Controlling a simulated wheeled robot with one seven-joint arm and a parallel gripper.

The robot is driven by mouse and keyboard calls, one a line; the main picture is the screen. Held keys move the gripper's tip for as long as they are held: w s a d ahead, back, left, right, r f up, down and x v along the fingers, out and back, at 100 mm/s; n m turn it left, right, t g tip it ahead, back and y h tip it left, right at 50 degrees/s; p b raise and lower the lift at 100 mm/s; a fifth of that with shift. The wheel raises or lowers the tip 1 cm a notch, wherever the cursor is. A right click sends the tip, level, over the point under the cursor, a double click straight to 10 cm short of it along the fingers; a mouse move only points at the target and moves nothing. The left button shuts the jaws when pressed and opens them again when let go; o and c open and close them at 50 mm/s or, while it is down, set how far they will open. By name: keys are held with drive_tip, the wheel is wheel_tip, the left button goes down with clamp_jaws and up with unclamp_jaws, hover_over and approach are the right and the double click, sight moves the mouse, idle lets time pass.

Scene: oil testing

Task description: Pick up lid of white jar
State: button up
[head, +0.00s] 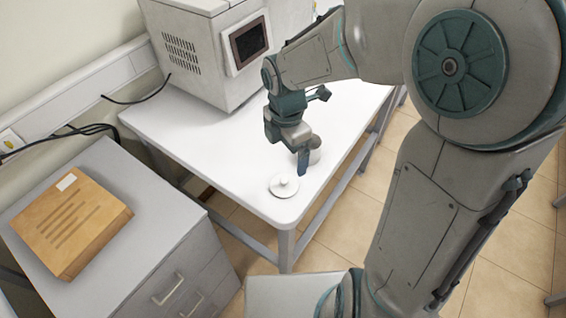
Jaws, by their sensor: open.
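A round white lid (284,187) with a small knob on top lies flat near the front corner of the white table. A white jar (316,151) stands behind and to the right of it, partly hidden by my gripper. My gripper (291,155) points down above the table, just behind the lid in the picture. It is open, and I see nothing held between its fingers. How high it is above the table is hard to tell.
A large grey machine (190,57) with a dark screen stands at the back of the white table (190,150). A grey drawer cabinet (150,225) stands at the left, with a brown box (68,222) on it. The table left of the lid is clear.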

drive_tip(key=n, duration=0.1)
hover_over(284, 180)
drive_tip(key=f, duration=0.8)
drive_tip(key=shift+s+a+f+b, duration=0.1)
drive_tip(key=shift+s+f+b, duration=0.2)
drive_tip(key=shift+s+f, duration=0.1)
drive_tip(key=shift+w+f, duration=0.2)
drive_tip(key=shift+f, duration=1.15)
drive_tip(key=shift+w+f, duration=0.2)
drive_tip(key=shift+f, duration=1.1)
drive_tip(key=c, duration=1.1)
